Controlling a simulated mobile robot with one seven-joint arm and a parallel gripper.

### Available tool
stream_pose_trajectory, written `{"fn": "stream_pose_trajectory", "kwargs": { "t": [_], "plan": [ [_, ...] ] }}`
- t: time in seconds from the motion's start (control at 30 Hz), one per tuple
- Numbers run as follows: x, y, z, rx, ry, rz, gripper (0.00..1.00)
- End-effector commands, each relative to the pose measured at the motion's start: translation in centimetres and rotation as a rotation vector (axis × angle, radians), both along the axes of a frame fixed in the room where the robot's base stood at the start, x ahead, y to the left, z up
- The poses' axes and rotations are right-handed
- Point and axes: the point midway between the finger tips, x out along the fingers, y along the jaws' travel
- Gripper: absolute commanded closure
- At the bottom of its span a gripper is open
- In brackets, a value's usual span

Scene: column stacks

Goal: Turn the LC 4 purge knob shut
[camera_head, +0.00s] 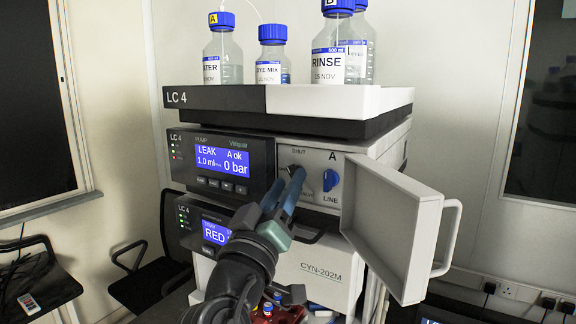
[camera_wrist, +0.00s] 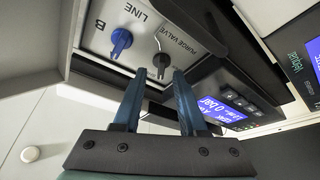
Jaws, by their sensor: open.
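The purge knob (camera_wrist: 162,62) is dark and sits on the light grey valve panel (camera_wrist: 85,35) of the LC 4 pump, by the words PURGE VALVE in the wrist view. My gripper (camera_wrist: 160,76) is open, its two blue fingers pointing at the panel. The fingertips appear on either side of the purge knob; I cannot tell whether they touch it. In the head view my gripper (camera_head: 290,176) hides most of the knob, under the word SHUT. The pump display (camera_head: 222,161) reads LEAK, 1.0 ml and 0 bar.
A blue LINE knob (camera_head: 331,180) is beside the purge knob; it also shows in the wrist view (camera_wrist: 121,42). An open door (camera_head: 395,232) with a handle swings out at the right. Bottles (camera_head: 223,58) stand on top. A lower module (camera_head: 210,228) reads RED.

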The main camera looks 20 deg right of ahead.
Motion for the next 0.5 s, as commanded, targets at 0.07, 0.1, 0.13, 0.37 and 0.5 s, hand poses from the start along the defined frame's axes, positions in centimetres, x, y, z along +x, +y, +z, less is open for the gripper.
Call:
{"fn": "stream_pose_trajectory", "kwargs": {
  "t": [0.07, 0.1, 0.13, 0.37, 0.5],
  "plan": [
    [0.55, -0.46, 0.48, 0.0, 0.0, 0.0, 0.59],
    [0.73, -0.62, 0.5, 0.001, -0.001, 0.0, 0.59],
    [0.82, -0.7, 0.51, 0.0, 0.0, 0.0, 0.59],
    [1.06, -0.89, 0.41, -0.001, -0.001, 0.001, 0.59],
    [1.04, -0.87, 0.42, -0.001, -0.001, 0.001, 0.64]
  ]
}}
